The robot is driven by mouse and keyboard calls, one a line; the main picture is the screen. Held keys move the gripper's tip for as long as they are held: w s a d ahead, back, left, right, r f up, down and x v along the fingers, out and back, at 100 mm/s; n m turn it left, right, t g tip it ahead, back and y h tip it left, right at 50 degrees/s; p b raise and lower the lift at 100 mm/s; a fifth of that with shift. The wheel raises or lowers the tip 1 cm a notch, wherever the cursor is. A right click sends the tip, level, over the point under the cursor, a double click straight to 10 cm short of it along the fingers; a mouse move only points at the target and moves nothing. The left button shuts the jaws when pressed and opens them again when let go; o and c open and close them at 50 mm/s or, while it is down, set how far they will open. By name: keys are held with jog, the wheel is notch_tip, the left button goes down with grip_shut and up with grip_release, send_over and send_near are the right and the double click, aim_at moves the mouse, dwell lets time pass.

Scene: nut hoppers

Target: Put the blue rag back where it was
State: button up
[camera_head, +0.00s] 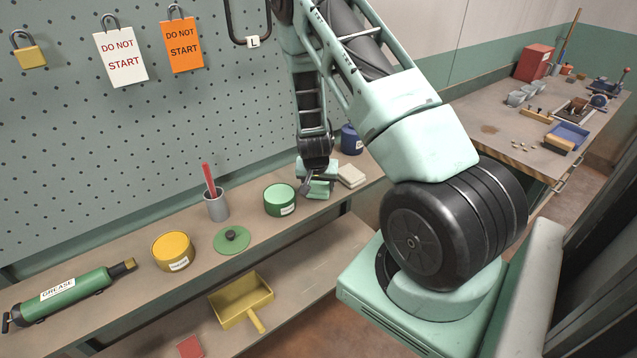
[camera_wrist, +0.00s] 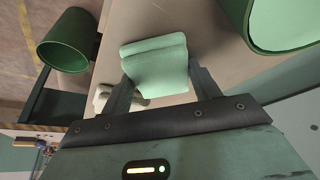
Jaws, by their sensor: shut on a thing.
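My gripper (camera_head: 318,190) is low over the upper shelf, between the green tin and the beige folded stack. In the wrist view its dark fingers stand either side of a folded pale mint-green cloth-like piece (camera_wrist: 155,65), and it is shut on this piece. The piece looks more green than blue; no other rag of a bluer colour shows. In the head view the piece is partly hidden by the gripper. I cannot tell whether it touches the shelf.
A green tin (camera_head: 279,201) stands just left of my gripper, and a beige folded stack (camera_head: 351,176) lies just right. A blue tin (camera_head: 351,140) is behind. A grey cup (camera_head: 217,207), green lid (camera_head: 232,241) and yellow tin (camera_head: 173,251) stand further left.

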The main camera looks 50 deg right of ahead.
jog(key=o, duration=0.9)
jog(key=shift+f, duration=0.1)
jog(key=shift+o, duration=0.2)
